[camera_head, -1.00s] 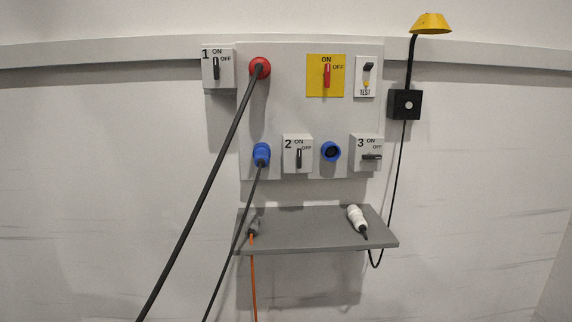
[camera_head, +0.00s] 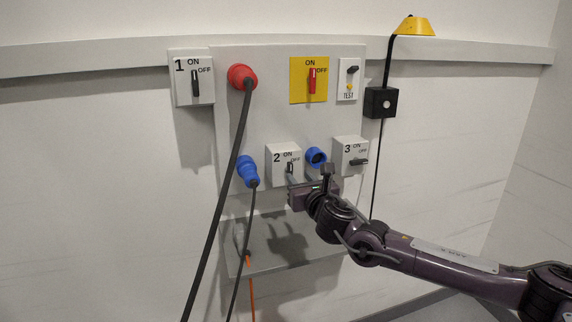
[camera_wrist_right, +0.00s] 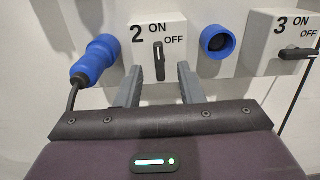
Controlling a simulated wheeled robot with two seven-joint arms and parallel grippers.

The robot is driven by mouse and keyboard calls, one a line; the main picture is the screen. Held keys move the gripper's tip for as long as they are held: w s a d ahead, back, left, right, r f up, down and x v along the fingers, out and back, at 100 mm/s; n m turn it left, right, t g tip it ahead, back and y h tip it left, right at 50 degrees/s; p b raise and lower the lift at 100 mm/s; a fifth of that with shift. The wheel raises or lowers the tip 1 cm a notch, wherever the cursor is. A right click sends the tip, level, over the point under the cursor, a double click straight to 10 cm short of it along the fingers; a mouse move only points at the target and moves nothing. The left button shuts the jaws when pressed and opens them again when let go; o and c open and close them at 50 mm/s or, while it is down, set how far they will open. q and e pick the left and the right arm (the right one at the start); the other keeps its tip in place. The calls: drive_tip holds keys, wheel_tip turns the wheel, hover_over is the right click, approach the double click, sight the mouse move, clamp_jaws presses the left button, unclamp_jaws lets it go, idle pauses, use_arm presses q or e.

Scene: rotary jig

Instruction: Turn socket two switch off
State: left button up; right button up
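The socket two switch is a white box marked 2 (camera_head: 284,176) with a dark handle (camera_wrist_right: 159,62) standing upright, in line with ON. The box also shows in the right wrist view (camera_wrist_right: 144,58). My right gripper (camera_wrist_right: 158,80) is open, with one grey finger on each side of the handle's lower end and a gap visible on both sides. In the head view the right gripper (camera_head: 300,182) is just in front of the lower part of the box. Whether the fingers touch the box cannot be told. My left gripper is out of view.
A blue plug (camera_head: 248,170) with a black cable is left of switch two, and an empty blue socket (camera_head: 316,157) is right of it. Switch three (camera_head: 350,157) has its handle sideways. A red plug (camera_head: 242,77) trails a thick cable. A grey shelf (camera_head: 270,262) lies below.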

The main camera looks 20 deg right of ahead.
sight(291, 168)
drive_tip(key=w, duration=0.2)
drive_tip(key=w+p, duration=0.1)
drive_tip(key=w, duration=0.1)
drive_tip(key=w+p, duration=0.1)
drive_tip(key=w, duration=0.1)
drive_tip(key=shift+a, duration=0.3)
drive_tip(key=shift+w+d, duration=0.1)
drive_tip(key=shift+w, duration=0.25)
clamp_jaws()
